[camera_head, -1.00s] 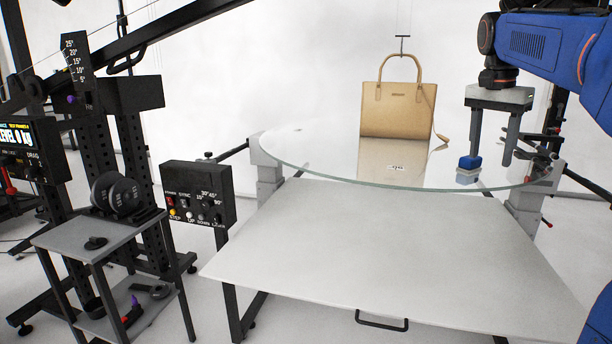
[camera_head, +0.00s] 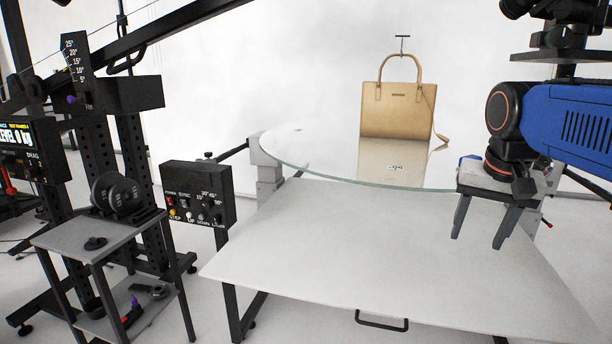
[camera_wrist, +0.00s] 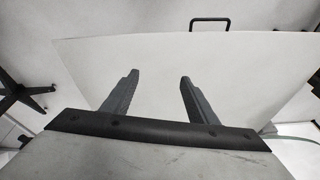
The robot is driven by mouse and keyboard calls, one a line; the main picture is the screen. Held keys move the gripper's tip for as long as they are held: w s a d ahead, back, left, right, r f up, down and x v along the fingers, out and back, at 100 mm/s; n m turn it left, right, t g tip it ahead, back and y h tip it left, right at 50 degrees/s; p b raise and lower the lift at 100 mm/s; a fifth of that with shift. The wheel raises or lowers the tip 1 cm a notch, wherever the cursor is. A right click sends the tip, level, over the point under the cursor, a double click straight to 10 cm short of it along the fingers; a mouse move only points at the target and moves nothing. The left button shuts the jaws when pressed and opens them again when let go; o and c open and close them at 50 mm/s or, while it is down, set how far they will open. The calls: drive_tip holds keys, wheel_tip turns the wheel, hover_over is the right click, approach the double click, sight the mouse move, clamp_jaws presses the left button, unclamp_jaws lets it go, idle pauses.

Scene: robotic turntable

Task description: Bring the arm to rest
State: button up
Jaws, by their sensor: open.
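My gripper (camera_head: 477,241) is at the right in the head view, in front of the glass turntable's right edge and above the white lower panel. Its two grey fingers point down, apart, with nothing between them. In the wrist view my gripper (camera_wrist: 158,80) also shows open and empty over the white panel (camera_wrist: 240,70). My blue arm comes in from the right edge of the head view.
The round glass turntable (camera_head: 310,160) carries a tan handbag (camera_head: 392,112) under a thin hanging line. A black control box (camera_head: 198,195) and a small weight cart (camera_head: 75,240) stand at the left.

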drive_tip(key=s+a+f+n+t, duration=0.1)
drive_tip(key=s+a+f+n, duration=0.1)
drive_tip(key=s+f, duration=0.5)
drive_tip(key=s+a+f+n, duration=0.2)
drive_tip(key=s+f, duration=0.4)
drive_tip(key=f, duration=0.4)
drive_tip(key=shift+s+a+f+n+t+y, duration=0.2)
drive_tip(key=shift+s+a+n+t+y, duration=0.2)
drive_tip(key=shift+n, duration=0.3)
